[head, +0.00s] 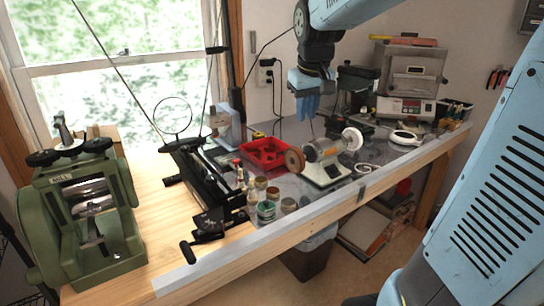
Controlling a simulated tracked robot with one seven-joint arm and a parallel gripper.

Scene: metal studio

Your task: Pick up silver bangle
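A small pale ring-shaped thing, which looks like the silver bangle (368,168), lies on the grey bench top near the front edge, right of the bench polisher. It is small in the head view, so its details are hard to make out. My gripper (307,106) hangs from my blue arm and points down over the back of the bench, behind the polisher. It is up and to the left of the bangle and well apart from it. Its light blue fingers overlap from this angle, so I cannot tell whether they are open. Nothing is visibly held.
The bench polisher (326,162) with its wheels stands left of the bangle. A red tray (264,151), several jars (266,209) and a green rolling mill (80,215) are farther left.

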